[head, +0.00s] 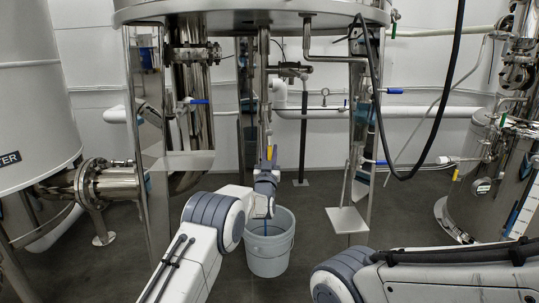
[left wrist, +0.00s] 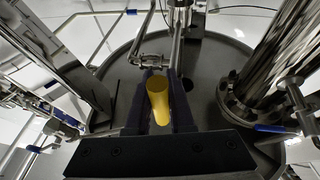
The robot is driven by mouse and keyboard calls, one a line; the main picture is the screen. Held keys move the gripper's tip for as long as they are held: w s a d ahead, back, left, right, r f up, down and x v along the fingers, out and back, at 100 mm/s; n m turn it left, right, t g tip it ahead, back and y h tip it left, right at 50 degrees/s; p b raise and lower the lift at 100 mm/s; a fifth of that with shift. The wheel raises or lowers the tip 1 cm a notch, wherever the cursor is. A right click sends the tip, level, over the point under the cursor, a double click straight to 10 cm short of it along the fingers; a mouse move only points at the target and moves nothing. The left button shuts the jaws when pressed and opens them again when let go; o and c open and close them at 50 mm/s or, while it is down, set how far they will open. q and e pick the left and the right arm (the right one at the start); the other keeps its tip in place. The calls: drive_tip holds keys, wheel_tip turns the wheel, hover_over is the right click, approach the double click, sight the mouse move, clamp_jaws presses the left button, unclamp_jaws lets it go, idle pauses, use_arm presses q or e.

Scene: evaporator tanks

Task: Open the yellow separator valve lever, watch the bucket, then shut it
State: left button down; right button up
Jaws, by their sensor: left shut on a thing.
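My left gripper (head: 268,166) is shut on the yellow valve lever (head: 270,152), at the thin pipe under the tank. In the left wrist view the yellow lever (left wrist: 158,100) sits between the two dark fingers of the gripper (left wrist: 160,84). The fingers and arm hide most of the lever and valve in the head view. A pale grey bucket (head: 269,266) stands on the floor below, its rim partly behind my left arm. A bluish patch shows inside the bucket; I cannot tell whether liquid is flowing. My right gripper is out of view; only its arm shows.
Steel tank legs with foot plates (head: 347,219) stand on either side of the bucket. A white tank (head: 30,95) is at the left and a steel vessel (head: 480,190) at the right. A black hose (head: 440,130) hangs at the right. Grey floor around the bucket is clear.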

use_arm(q)
drive_tip(key=shift+d+f, duration=0.15)
drive_tip(key=c, duration=0.8)
unclamp_jaws()
drive_tip(key=p+v, duration=0.1)
drive_tip(key=v, duration=0.9)
drive_tip(key=shift+s+p, duration=0.25)
drive_tip(key=shift+p, duration=0.05)
